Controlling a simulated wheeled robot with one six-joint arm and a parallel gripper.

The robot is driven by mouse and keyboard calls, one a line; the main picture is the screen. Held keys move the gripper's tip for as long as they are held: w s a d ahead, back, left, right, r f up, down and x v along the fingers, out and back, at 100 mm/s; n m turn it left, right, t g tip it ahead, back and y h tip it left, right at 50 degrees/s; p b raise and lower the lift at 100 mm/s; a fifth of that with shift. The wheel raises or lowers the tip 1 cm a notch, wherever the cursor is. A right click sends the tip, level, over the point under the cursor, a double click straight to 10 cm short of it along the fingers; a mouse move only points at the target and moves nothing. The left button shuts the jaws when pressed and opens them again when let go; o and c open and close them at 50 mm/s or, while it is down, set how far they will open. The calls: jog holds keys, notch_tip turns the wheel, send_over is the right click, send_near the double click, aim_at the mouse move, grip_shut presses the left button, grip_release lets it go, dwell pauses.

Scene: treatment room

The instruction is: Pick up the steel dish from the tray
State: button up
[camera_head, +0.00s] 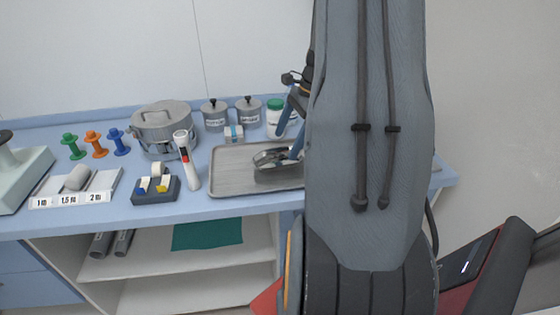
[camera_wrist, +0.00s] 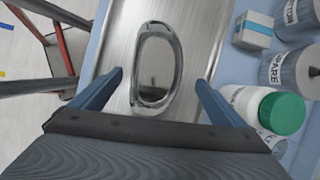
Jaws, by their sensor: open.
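The steel dish (camera_wrist: 156,68) is a shiny, kidney-shaped bowl lying on the steel tray (camera_wrist: 122,28). In the head view the dish (camera_head: 268,158) sits toward the right part of the tray (camera_head: 232,180), partly hidden by my gripper and arm. My gripper (camera_wrist: 160,88) is open, with one blue finger on each side of the dish in the wrist view. Both fingers look apart from the dish, and nothing is held. The finger height above the tray is hard to tell.
A white jar with a green lid (camera_head: 274,112), lidded steel canisters (camera_head: 214,115) and a small box (camera_head: 233,134) stand behind the tray. A thermometer-like white device (camera_head: 187,160), a tape dispenser (camera_head: 155,190) and a steel drum (camera_head: 164,128) stand left. Little bench is free around the tray.

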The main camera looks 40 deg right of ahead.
aim_at(276, 163)
jog(key=shift+p+x, duration=0.8)
jog(key=shift+x, duration=1.5)
jog(key=shift+s+a+r, duration=0.1)
jog(key=shift+s+a, duration=0.05)
jog(key=shift+a, duration=0.05)
jog(key=c, duration=1.2)
